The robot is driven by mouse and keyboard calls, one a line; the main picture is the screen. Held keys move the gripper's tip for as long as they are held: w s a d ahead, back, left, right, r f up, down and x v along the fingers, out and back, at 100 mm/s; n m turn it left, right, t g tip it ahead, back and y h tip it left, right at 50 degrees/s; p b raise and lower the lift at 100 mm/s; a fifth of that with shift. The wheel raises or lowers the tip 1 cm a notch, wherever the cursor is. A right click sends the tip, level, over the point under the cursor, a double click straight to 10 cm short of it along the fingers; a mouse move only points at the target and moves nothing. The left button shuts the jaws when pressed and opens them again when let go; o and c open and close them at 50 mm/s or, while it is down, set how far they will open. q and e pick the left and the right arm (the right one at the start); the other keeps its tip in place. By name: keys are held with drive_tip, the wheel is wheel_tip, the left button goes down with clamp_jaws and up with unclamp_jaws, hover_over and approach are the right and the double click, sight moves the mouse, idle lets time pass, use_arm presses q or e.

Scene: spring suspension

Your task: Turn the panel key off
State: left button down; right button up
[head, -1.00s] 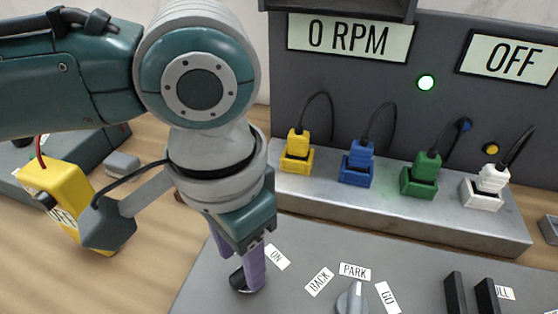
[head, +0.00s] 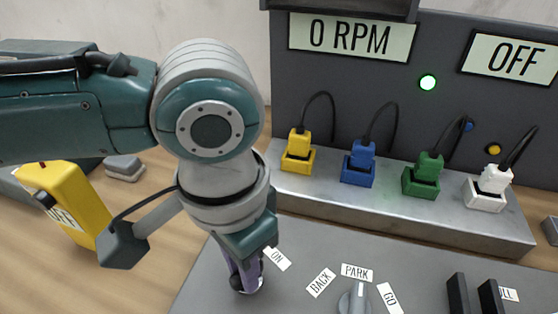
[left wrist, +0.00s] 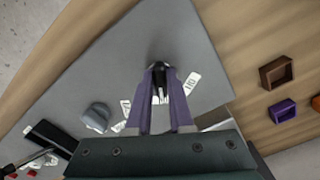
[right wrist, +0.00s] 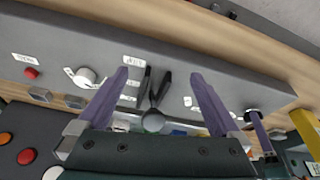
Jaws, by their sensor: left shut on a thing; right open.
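The panel key stands at the left end of the grey console (head: 325,240), beside the "ON" label (head: 277,259). My left gripper (head: 246,284) points down and is shut on the key; its purple fingers hide most of it in the head view. In the left wrist view the fingertips (left wrist: 160,72) close around the dark key. In the right wrist view the key's dark base (right wrist: 253,116) shows at the left gripper's tips. My right gripper (right wrist: 159,76) is open and empty above the console.
A grey knob (head: 353,299) sits by the "BACK", "PARK" and "GO" labels. Yellow, blue, green and white plugs line the metal ledge (head: 325,202) behind. A yellow box (head: 62,200) is at left.

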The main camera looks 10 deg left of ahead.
idle(0.4)
use_arm(q)
drive_tip(key=shift+r+n+p, duration=0.2)
drive_tip(key=shift+n+p, duration=0.3)
drive_tip(key=shift+p, duration=0.3)
drive_tip(key=n+p, duration=0.3)
drive_tip(key=p, duration=0.1)
drive_tip(key=shift+s+d+n+p, duration=0.15)
drive_tip(key=shift+n+p, duration=0.2)
drive_tip(key=shift+n, duration=0.05)
drive_tip(key=n+p, duration=0.2)
drive_tip(key=n, duration=0.1)
drive_tip(key=shift+d+n+p, duration=0.1)
drive_tip(key=shift+n+p, duration=0.2)
drive_tip(key=shift+f+n+p, duration=0.15)
drive_tip(key=shift+n+p, duration=0.65)
drive_tip(key=shift+n, duration=1.1)
drive_tip(key=c, duration=0.8)
unclamp_jaws()
